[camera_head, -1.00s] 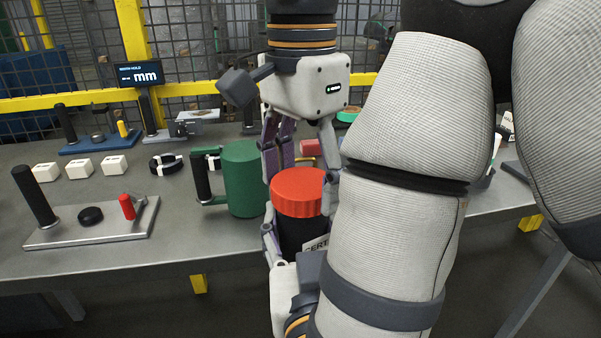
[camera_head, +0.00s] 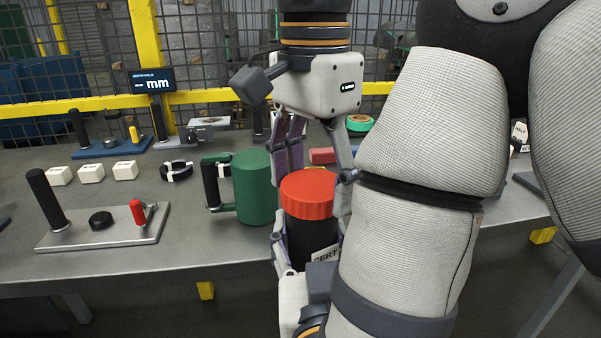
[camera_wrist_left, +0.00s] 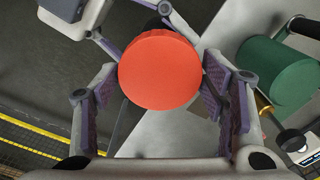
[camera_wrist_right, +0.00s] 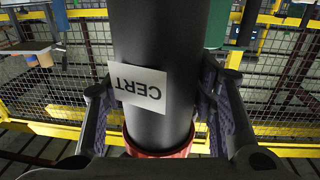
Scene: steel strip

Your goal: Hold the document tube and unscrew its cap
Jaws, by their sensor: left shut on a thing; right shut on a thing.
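The document tube is a black cylinder (camera_head: 311,238) with a white CERT label and a ridged red cap (camera_head: 308,193). It stands upright, held in front of the bench edge. My left gripper (camera_head: 310,180) comes down from above, shut on the cap. In the left wrist view, its fingers flank the round red cap top (camera_wrist_left: 160,70). My right gripper (camera_head: 305,255) is lower, shut on the black body; my own arm hides part of it. In the right wrist view, the black body (camera_wrist_right: 155,50) passes between its fingers, with the label upside down and the red cap (camera_wrist_right: 158,148) at the bottom.
A green cylinder with a handle (camera_head: 254,188) stands on the steel bench (camera_head: 185,225), close left of the tube. A plate with a black handle and a red knob (camera_head: 100,230) lies farther left. White blocks (camera_head: 91,173) and a black band (camera_head: 176,170) lie behind it.

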